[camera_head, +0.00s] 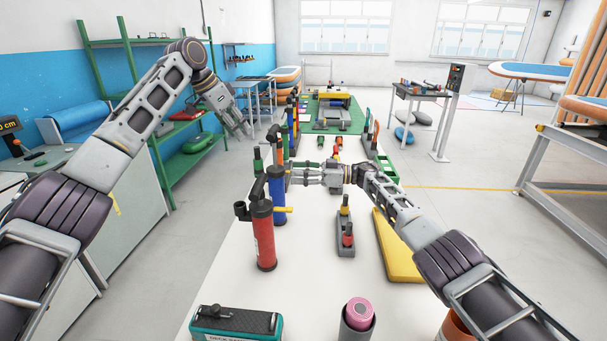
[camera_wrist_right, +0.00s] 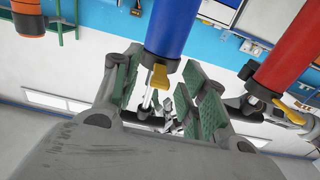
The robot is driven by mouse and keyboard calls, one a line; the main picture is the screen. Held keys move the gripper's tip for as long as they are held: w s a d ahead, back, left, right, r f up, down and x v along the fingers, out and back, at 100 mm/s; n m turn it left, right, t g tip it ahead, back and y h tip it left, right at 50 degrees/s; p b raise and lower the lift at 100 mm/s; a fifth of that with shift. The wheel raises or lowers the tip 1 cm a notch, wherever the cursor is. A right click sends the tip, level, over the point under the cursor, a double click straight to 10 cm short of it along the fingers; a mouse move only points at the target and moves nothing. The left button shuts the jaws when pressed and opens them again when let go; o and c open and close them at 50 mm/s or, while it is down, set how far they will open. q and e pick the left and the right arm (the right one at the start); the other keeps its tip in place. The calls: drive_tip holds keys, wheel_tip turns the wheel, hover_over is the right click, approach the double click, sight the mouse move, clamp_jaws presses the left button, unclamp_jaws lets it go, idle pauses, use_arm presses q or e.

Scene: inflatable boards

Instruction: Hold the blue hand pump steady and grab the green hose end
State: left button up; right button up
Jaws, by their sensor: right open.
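The blue hand pump (camera_head: 278,192) stands upright on the white table, just behind a red pump (camera_head: 264,238). My right gripper (camera_head: 293,175) is open at the upper part of the blue pump, reaching in from the right. In the right wrist view the blue pump (camera_wrist_right: 178,28) appears inverted. Its yellow fitting and thin rod show between the green-padded fingers (camera_wrist_right: 165,95), with a gap; contact cannot be told. My left gripper (camera_head: 240,122) is raised left of the table, away from the pumps; its finger gap is unclear. I cannot make out the green hose end for certain.
More pumps stand in a row behind the blue one. A grey holder (camera_head: 345,238), a yellow board (camera_head: 397,250), a teal case (camera_head: 236,324) and a pink roll in a cup (camera_head: 358,313) are on the table. The table is clear between the red pump and grey holder.

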drive_tip(key=shift+c, duration=0.4)
clamp_jaws()
